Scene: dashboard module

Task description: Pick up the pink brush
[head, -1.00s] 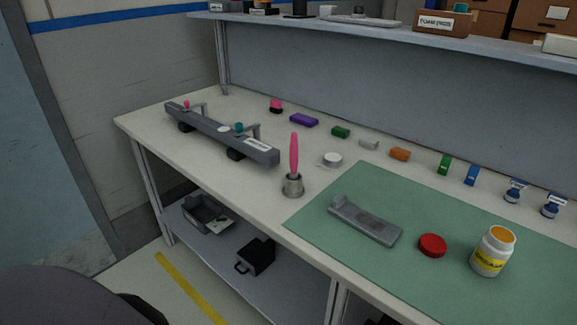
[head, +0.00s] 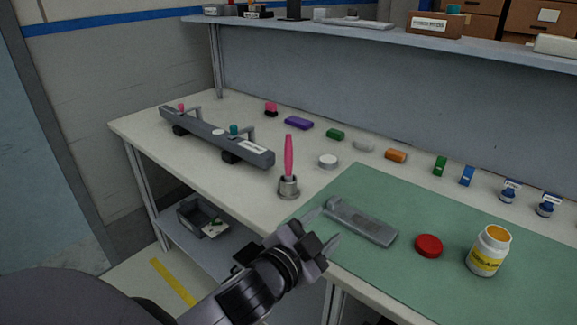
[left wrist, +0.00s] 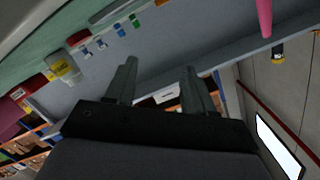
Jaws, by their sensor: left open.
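The pink brush (head: 289,157) stands upright in a small metal cup (head: 288,187) on the white tabletop, left of the green mat. Its lower end is hidden in the cup. My left gripper (head: 323,229) is open and empty at the table's front edge, in front of and a little right of the cup. In the left wrist view the two fingers (left wrist: 157,84) are spread with nothing between them. Part of the pink brush shows at the top right of that view (left wrist: 264,17). My right gripper is not in view.
A grey dashboard module (head: 216,137) lies behind and left of the cup. The green mat (head: 440,288) holds a grey tray-like part (head: 360,222), a red lid (head: 429,245) and an open yellow-labelled jar (head: 488,252). A white round piece (head: 328,161) sits just behind the cup.

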